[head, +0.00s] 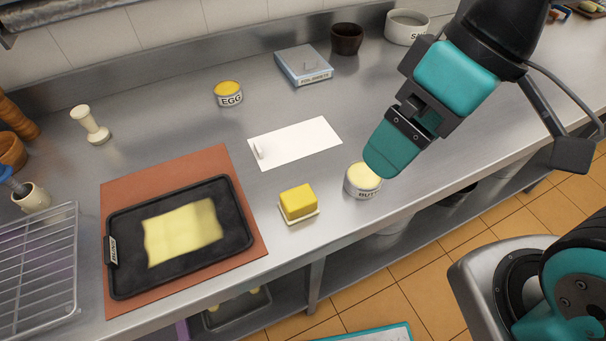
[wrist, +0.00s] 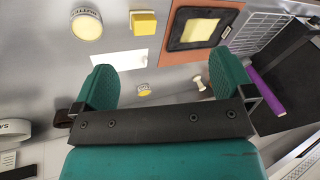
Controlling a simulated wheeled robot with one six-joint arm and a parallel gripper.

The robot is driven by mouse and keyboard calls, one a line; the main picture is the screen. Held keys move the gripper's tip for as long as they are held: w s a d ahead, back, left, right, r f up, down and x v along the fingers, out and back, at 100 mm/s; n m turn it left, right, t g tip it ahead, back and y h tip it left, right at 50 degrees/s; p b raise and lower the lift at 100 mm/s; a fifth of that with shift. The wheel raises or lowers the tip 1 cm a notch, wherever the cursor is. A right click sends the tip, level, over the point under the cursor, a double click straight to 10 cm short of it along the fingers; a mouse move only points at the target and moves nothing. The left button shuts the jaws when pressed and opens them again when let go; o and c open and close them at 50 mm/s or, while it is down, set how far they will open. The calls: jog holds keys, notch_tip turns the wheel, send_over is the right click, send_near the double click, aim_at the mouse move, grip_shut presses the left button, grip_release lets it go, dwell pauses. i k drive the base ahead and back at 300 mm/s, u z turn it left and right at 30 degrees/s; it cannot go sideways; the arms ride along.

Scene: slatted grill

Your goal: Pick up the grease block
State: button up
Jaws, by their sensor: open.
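The grease block appears to be the yellow block (head: 298,202) on a small pale dish (head: 302,218) near the counter's front edge. It also shows at the top of the wrist view (wrist: 144,22). My gripper (head: 393,150) is above the counter, up and to the right of the block, apart from it. In the wrist view my gripper (wrist: 160,80) has its two teal fingers wide apart, with nothing held between them.
A butter tub (head: 362,180) stands right of the block, below my gripper. A black griddle pan (head: 120,275) with a yellow sheet lies on a brown mat (head: 185,168) to the left. A white card (head: 300,145), an egg tub (head: 228,94) and a foil box (head: 303,65) are behind.

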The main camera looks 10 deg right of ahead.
aim_at(297, 205)
jog(key=z, duration=1.25)
jog(key=k, duration=0.95)
jog(key=u, duration=1.2)
jog(key=i, duration=0.5)
